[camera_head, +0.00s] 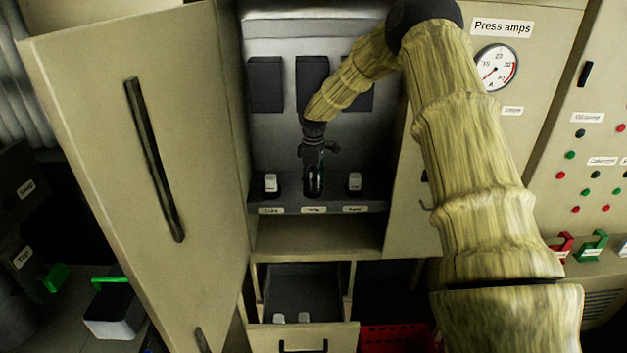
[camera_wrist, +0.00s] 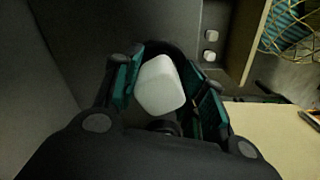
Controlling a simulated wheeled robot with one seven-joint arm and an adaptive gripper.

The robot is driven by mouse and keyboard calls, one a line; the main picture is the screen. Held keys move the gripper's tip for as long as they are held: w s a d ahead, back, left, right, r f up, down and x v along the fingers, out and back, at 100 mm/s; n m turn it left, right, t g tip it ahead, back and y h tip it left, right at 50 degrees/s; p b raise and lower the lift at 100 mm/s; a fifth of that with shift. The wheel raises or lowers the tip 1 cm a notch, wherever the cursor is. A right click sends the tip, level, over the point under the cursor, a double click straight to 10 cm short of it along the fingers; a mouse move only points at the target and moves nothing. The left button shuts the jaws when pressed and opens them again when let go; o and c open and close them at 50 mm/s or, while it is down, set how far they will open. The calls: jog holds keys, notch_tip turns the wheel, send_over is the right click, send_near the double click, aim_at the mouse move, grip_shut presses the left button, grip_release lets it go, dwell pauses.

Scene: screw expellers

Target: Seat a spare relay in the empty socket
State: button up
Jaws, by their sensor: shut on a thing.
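My gripper (camera_head: 314,184) reaches down into the open cabinet, at the middle position of the relay shelf (camera_head: 376,195). In the wrist view its teal-padded fingers are shut on a white, block-shaped relay (camera_wrist: 160,85). The middle socket is hidden behind my gripper in the head view, so I cannot tell whether the relay is above it or in it. A white-topped relay (camera_head: 270,184) stands left of my gripper and another (camera_head: 354,182) stands right. Two spare white relays (camera_head: 279,318) (camera_head: 303,317) lie in the open drawer below.
The cabinet door (camera_head: 150,150) stands open at the left. The drawer (camera_head: 303,338) is pulled out below the shelf. A red crate (camera_head: 392,338) stands beside it. A panel with a round gauge (camera_head: 496,67) is at the right, behind my arm.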

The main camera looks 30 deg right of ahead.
jog(key=shift+f, duration=0.35)
jog(key=o, duration=0.9)
jog(key=shift+o, duration=0.2)
jog(key=shift+r, duration=0.1)
jog(key=shift+r+p, duration=2.35)
jog(key=shift+r, duration=3.1)
